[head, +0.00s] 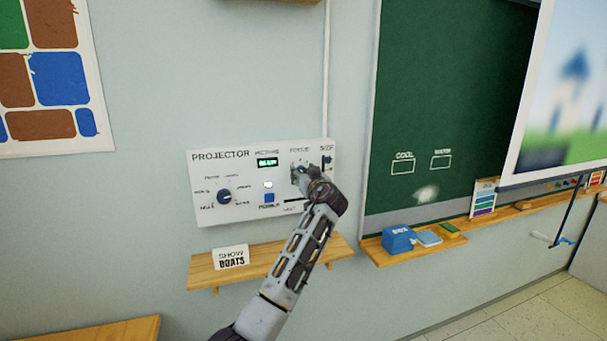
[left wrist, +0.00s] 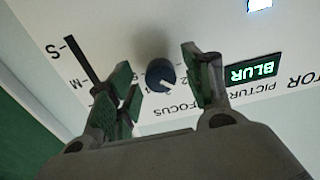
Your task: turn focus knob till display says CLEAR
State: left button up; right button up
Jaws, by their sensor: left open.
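The white projector panel (head: 240,215) is on the wall. Its small display (head: 267,162) is lit green and reads BLUR in the left wrist view (left wrist: 250,70). The dark round focus knob (left wrist: 160,72) with a white pointer mark shows in the left wrist view, above the FOCUS label. My left gripper (head: 302,176) is at the panel's upper right and hides the knob in the head view. In the left wrist view its green-padded fingers (left wrist: 158,78) are open, one on each side of the knob, with gaps visible. My right gripper is not in view.
The panel also has a dial (head: 224,196), a blue button (head: 269,198) and a slider (head: 327,161). Below is a wooden shelf (head: 205,272) with a SHOW BOATS card (head: 230,257). A screen (head: 565,90) at the right shows a blurred picture.

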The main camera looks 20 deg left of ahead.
pick_arm(q)
jog(key=shift+c, duration=0.3)
jog(key=c, duration=1)
jog(key=shift+o, duration=0.2)
jog(key=shift+m, duration=0.4)
jog(key=shift+m+p, duration=0.55)
jog(key=shift+m, duration=3.45)
jog(key=o, duration=1)
